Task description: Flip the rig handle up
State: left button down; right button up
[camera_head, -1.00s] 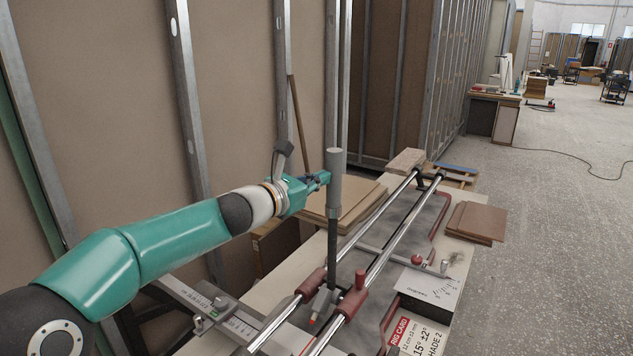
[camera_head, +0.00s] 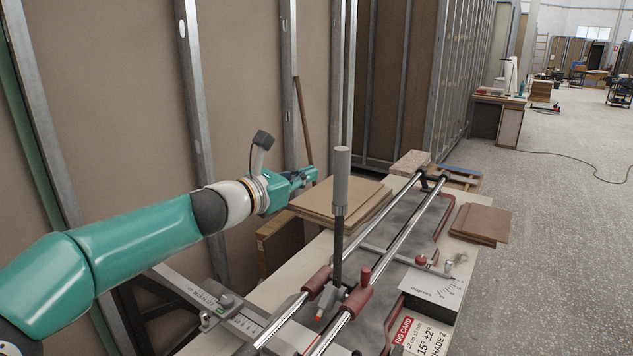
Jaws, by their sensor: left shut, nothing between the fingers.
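The rig handle (camera_head: 341,190) is a grey cylindrical grip on a dark rod. It stands nearly upright from the carriage (camera_head: 332,295) between the two chrome rails of the rig (camera_head: 412,222). My left gripper (camera_head: 312,174) is shut and empty, to the left of the handle's grip. A small gap shows between its fingertips and the grip, so they look apart. The right gripper is not in view.
Brown boards (camera_head: 345,202) lie stacked on the bench behind the handle. More brown sheets (camera_head: 480,222) lie at the right. A metal stud wall (camera_head: 290,80) runs along the left.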

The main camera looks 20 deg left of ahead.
pick_arm(q)
jog(key=s+a+r+p, duration=0.1)
jog(key=s+a+r, duration=0.1)
jog(key=s+r, duration=0.2)
jog(key=shift+a+r, duration=0.15)
jog(key=shift+r, duration=0.2)
jog(key=shift+f, duration=0.1)
